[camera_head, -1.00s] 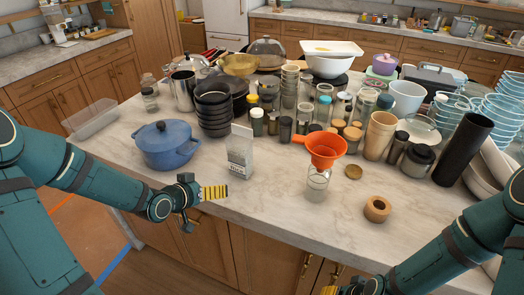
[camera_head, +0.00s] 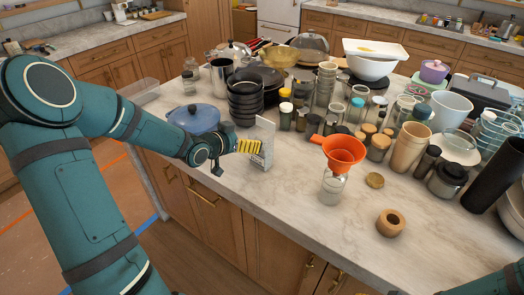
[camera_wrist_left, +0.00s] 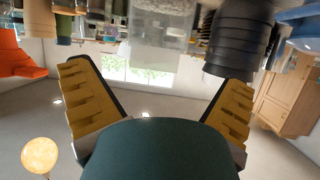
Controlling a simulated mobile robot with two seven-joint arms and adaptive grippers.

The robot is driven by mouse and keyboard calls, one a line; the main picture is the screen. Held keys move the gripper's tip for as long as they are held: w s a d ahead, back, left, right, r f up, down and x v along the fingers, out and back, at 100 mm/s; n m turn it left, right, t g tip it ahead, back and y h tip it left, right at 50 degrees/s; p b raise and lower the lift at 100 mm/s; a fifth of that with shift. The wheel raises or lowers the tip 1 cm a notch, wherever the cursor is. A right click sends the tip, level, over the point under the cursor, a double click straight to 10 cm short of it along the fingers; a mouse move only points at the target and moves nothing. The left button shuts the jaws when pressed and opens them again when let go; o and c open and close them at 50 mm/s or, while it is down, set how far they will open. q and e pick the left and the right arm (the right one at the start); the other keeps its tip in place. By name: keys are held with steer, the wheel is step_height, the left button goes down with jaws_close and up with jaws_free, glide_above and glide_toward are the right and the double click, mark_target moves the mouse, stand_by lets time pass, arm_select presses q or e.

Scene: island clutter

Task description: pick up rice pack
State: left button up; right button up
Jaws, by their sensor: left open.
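The rice pack (camera_head: 265,138) is a pale grey-white upright pack with printing low on its front. It stands on the island counter, right of the blue pot. My left gripper (camera_head: 248,146), with yellow ridged fingers, is in front of the pack's left side and hides part of it. In the left wrist view the two fingers (camera_wrist_left: 155,78) are spread apart with nothing between them. The pale pack (camera_wrist_left: 162,22) shows there upside down, beyond the fingertips. Whether a finger touches it I cannot tell. My right gripper is out of view.
The blue lidded pot (camera_head: 194,119) is behind my left wrist. Stacked black bowls (camera_head: 245,98) stand behind the pack. An orange funnel (camera_head: 344,150) on a glass jar and a wooden ring (camera_head: 390,223) are to the right. Many jars crowd behind.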

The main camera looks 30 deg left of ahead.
mark_target(256, 135)
arm_select(q)
steer(key=x, duration=0.4)
steer(key=b+x, duration=0.1)
steer(key=x, duration=0.2)
steer(key=shift+w+d+f, duration=0.2)
steer(key=shift+w+d, duration=0.05)
steer(key=shift+w, duration=0.05)
steer(key=c, duration=1.1)
